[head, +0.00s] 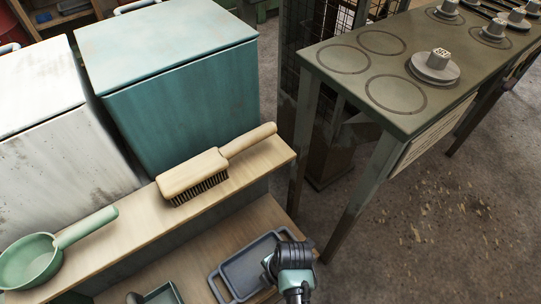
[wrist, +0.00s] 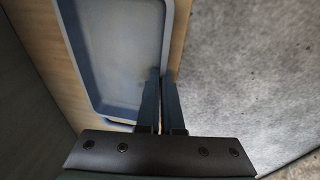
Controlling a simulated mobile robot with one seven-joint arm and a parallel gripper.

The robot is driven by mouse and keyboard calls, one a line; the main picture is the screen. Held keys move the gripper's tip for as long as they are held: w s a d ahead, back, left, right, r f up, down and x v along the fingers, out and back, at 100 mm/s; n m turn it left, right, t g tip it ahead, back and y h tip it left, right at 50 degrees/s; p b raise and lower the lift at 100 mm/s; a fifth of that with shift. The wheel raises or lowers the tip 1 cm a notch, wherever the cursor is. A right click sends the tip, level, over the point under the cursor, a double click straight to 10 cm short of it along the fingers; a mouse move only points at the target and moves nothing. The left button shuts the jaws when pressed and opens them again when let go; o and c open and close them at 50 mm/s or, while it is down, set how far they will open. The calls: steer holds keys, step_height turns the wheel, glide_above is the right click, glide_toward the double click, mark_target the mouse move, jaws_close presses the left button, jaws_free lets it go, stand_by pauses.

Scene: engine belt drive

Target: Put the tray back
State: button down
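The grey-blue tray (head: 250,264) is at the right end of the lower wooden shelf, with its raised rim and end handles showing. In the wrist view the tray (wrist: 122,50) fills the upper middle, and its right wall runs between my two fingers. My gripper (wrist: 161,74) is closed on that wall, one finger inside the tray and one outside. In the head view my wrist covers the tray's right side and hides the fingers. I cannot tell whether the tray touches the shelf. The tray looks empty.
A wooden brush (head: 200,174) and a green pan (head: 30,262) lie on the upper shelf (head: 130,228). A dark green dustpan-like item (head: 162,293) is left of the tray. A metal table (head: 440,95) with pulleys stands to the right.

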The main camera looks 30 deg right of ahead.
steer(key=shift+f, duration=0.1)
steer(key=c, duration=1.1)
jaws_free()
steer(key=r+p, duration=0.2)
steer(key=r, duration=0.2)
steer(key=s+d+r+p, duration=0.1)
steer(key=r, duration=0.3)
steer(key=r+p, duration=0.2)
steer(key=r, duration=0.2)
steer(key=shift+s+d+p, duration=0.3)
steer(key=shift+p, duration=0.05)
